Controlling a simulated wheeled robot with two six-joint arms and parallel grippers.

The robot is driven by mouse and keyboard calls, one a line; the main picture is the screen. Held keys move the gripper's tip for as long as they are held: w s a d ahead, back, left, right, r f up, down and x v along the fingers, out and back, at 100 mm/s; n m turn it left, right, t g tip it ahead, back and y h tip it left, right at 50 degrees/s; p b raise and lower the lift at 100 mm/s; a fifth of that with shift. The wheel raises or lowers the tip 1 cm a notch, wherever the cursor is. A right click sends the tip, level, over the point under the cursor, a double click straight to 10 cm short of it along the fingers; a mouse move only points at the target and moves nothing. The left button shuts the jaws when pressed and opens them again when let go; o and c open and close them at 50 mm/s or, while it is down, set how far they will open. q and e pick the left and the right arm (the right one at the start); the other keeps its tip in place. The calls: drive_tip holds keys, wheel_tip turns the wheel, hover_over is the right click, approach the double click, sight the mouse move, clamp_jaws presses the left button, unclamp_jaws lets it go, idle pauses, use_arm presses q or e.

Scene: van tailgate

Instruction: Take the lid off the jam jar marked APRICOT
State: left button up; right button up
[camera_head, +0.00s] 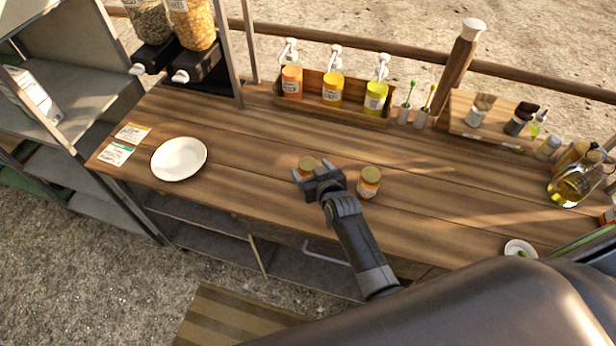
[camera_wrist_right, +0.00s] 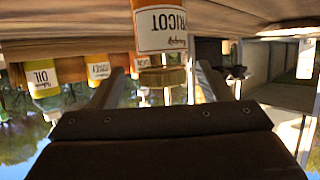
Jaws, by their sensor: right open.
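The jam jar marked APRICOT, of which "RICOT" is readable, shows upside down in the right wrist view (camera_wrist_right: 160,28), with its gold lid (camera_wrist_right: 162,77) between the two fingers. In the head view this jar's gold lid (camera_head: 307,162) shows at the fingertips, and the gripper hides part of the jar. My right gripper (camera_head: 312,173) is open, with a finger to either side of the lid and a visible gap in the wrist view. A second gold-lidded jar (camera_head: 369,182) stands just right of my gripper; its label is too small to read. My left gripper is out of view.
A white plate (camera_head: 179,159) and two cards lie at the left of the wooden counter (camera_head: 240,175). A wooden box (camera_head: 318,100) with several pump bottles stands behind. Cups with brushes, bottles and an oil flask (camera_head: 577,183) stand at the right.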

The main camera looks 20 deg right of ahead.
sight(306, 163)
drive_tip(key=b+x, duration=0.2)
drive_tip(key=x, duration=0.1)
drive_tip(key=shift+w+a+f+b, duration=0.15)
drive_tip(key=shift+b, duration=0.15)
drive_tip(key=shift+w+b, duration=0.35)
drive_tip(key=shift+w, duration=0.2)
drive_tip(key=shift+c, duration=0.4)
drive_tip(key=c, duration=1.2)
